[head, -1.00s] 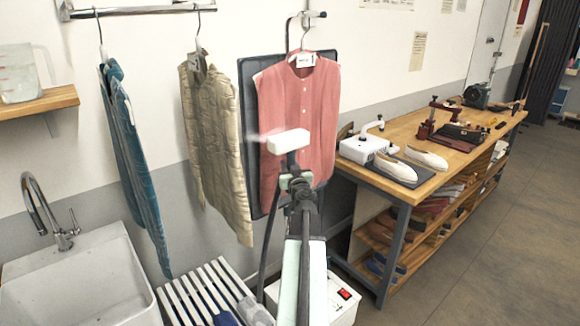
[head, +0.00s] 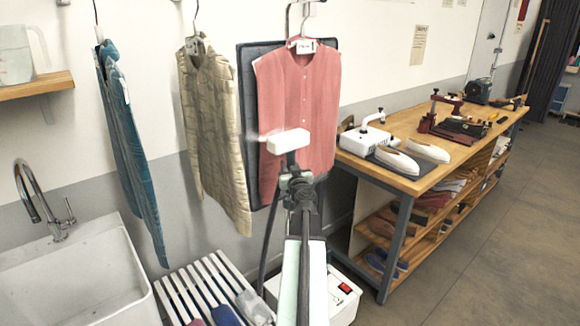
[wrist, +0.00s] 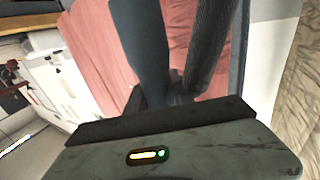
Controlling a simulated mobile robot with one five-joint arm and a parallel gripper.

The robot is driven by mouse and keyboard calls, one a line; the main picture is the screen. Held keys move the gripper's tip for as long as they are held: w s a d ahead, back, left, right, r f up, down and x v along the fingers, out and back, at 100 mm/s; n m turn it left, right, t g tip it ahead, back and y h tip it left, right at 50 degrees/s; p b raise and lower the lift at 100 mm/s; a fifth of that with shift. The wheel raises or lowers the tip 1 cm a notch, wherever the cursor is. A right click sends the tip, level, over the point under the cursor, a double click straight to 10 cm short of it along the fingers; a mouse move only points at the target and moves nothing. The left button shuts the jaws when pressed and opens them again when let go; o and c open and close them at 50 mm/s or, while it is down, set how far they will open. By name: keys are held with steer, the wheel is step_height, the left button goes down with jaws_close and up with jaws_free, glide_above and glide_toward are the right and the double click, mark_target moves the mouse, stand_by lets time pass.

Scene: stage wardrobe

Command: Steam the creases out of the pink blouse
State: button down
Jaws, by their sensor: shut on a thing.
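The pink blouse (head: 312,92) hangs on a hanger in front of a dark padded board (head: 247,72) on the wall. It looks smooth in the head view; fine creases cannot be made out. My gripper (head: 296,180) is shut on the steamer's handle. The white steamer head (head: 285,141) is in front of the blouse's lower left part, with faint steam at its left end. Whether it touches the cloth I cannot tell. In the wrist view the blouse (wrist: 92,35) fills the upper left behind the dark handle (wrist: 140,45) and the ribbed hose (wrist: 208,45).
A beige quilted garment (head: 215,130) and a teal garment (head: 128,140) hang to the left. A white sink (head: 75,280) and slatted rack (head: 190,290) are below. A workbench (head: 440,165) with shoes stands right. A white unit with a red switch (head: 345,288) sits on the floor.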

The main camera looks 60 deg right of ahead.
steer(key=shift+f+b, duration=1.45)
steer(key=shift+f, duration=0.25)
steer(key=shift+f, duration=0.1)
steer(key=shift+f+b, duration=2.5)
steer(key=shift+b, duration=0.05)
steer(key=shift+f+b, duration=2.55)
steer(key=shift+b, duration=0.05)
steer(key=shift+f+b, duration=2.55)
steer(key=shift+f, duration=0.1)
